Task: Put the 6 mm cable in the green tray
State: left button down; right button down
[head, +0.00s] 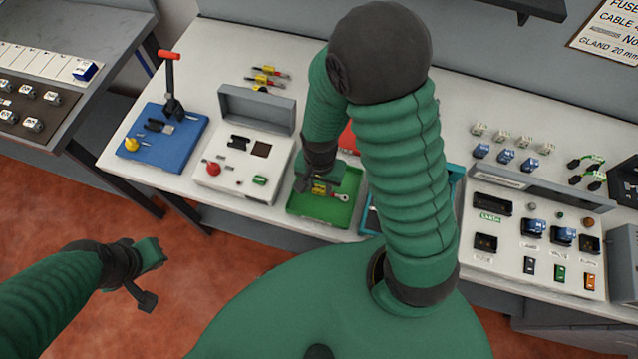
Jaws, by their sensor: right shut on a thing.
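The green tray (314,217) sits near the front edge of the white bench, in the middle of the head view. My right gripper (321,184) is over this tray, shut on a short cable (341,197) with a yellow body and a metal ring lug at its right end. The cable is within the tray's outline; I cannot tell whether it touches the tray floor. Its size marking is not legible, and the gripper hides part of it. My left gripper (155,253) is off the bench, low at the left above the floor, with its jaw opening unclear.
Several similar cables (266,78) lie at the bench's back. A blue lever fixture (190,130) and white panel box (225,182) stand left of the tray. A teal-edged tray (371,222) is right, partly hidden by my arm. Further right is a control panel (510,240).

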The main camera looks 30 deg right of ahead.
aim_at(323, 187)
jog(key=c, duration=1.4)
grip_release()
jog(key=shift+d+f, duration=0.2)
jog(key=shift+d, duration=0.1)
jog(key=shift+c, duration=0.2)
jog(key=o, duration=0.5)
jog(key=shift+s+d, duration=0.15)
jog(key=shift+d, duration=0.2)
jog(key=shift+a, duration=0.3)
jog(key=shift+a+r, duration=0.1)
jog(key=shift+r, duration=0.1)
pick_arm(q)
jog(key=shift+s+d+r+p, duration=0.15)
jog(key=shift+d+r+p, duration=0.35)
jog(key=shift+r+p, duration=0.25)
pick_arm(e)
jog(key=r+n+t, duration=0.1)
jog(key=r+n, duration=0.2)
jog(key=r, duration=0.1)
jog(key=r+n, duration=0.3)
jog(key=r, duration=0.1)
jog(key=r+n+t, duration=0.1)
jog(key=r+n, duration=0.2)
jog(key=r, duration=0.1)
jog(key=shift+a+n+t, duration=0.3)
jog(key=shift+a+n, duration=0.05)
jog(key=shift+n, duration=0.05)
